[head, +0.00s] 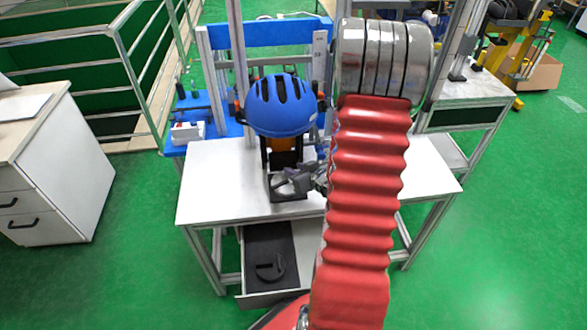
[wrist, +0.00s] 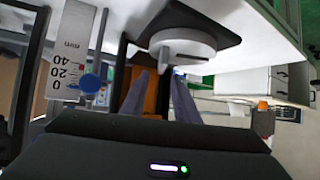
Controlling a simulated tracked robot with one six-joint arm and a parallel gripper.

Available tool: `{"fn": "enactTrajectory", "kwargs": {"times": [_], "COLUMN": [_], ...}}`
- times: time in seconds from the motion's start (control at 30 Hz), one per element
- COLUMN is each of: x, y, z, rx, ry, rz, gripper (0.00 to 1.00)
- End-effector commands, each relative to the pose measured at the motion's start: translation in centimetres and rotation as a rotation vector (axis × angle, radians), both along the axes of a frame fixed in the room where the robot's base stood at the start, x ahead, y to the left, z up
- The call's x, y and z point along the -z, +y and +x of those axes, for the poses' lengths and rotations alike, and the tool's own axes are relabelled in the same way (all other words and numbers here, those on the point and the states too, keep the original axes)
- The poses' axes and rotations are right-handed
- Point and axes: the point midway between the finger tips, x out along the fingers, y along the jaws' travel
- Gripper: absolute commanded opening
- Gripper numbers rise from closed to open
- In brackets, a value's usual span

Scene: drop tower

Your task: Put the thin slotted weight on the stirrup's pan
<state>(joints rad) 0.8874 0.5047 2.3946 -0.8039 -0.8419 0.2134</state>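A pale grey disc with a dark slit (wrist: 183,47), which looks like a slotted weight or the pan, lies against a black plate in the wrist view, which is upside down. I cannot tell whether it is one piece or two. The fingers of my gripper (wrist: 160,82) stand apart, with their tips close to the disc; an orange post shows between them. I cannot tell whether they touch the disc. In the head view my gripper (head: 292,182) is at the black stand (head: 289,158) below the blue helmet (head: 281,106). A dark slotted round shape (head: 269,268), weight or recess, shows in the drawer.
The drawer (head: 284,298) is open below the white table (head: 215,195). A millimetre scale (wrist: 72,50) and a blue knob (wrist: 90,83) are close to my gripper. My red arm sleeve hides part of the table; its left side is clear.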

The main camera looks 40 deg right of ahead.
Motion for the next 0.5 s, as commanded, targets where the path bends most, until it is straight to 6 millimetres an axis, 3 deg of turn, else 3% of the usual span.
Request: {"fn": "enactTrajectory", "kwargs": {"times": [0.5], "x": [-3.6], "y": [1.1], "z": [-5.6], "rx": [0.002], "ry": [-0.001], "rz": [-0.001], "gripper": [0.28]}}
